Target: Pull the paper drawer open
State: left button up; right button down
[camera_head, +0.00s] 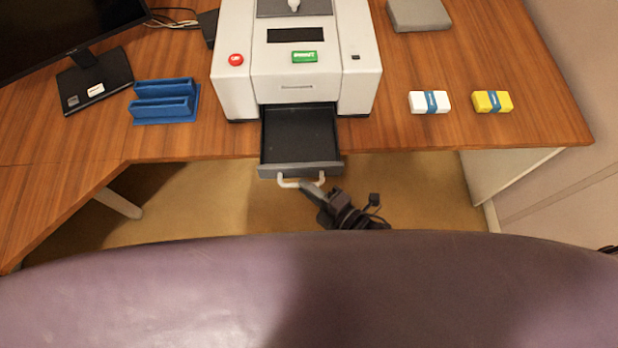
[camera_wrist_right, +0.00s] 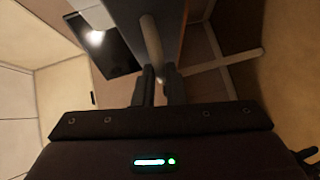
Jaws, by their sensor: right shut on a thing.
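The paper drawer (camera_head: 298,135) is a dark, empty tray, pulled out from the front of the white printer (camera_head: 230,90). Its front panel reaches past the table's front edge. A pale bar handle (camera_head: 289,184) is on that panel. My right gripper (camera_head: 308,185) is at the right part of the handle and shut on it. In the right wrist view, the gripper fingers (camera_wrist_right: 158,84) close around the pale handle (camera_wrist_right: 151,40). My left gripper is not in view.
A white pack (camera_head: 417,102) and a yellow pack (camera_head: 481,102) with blue bands lie right of the printer on the wooden table (camera_head: 470,60). A blue holder (camera_head: 165,103) and a monitor (camera_head: 60,30) stand left. A purple surface (camera_head: 180,300) fills the foreground.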

jog(key=c, duration=1.5)
grip_release()
jog(key=b+v, duration=0.1)
jog(key=v, duration=0.7)
jog(key=shift+w, duration=0.1)
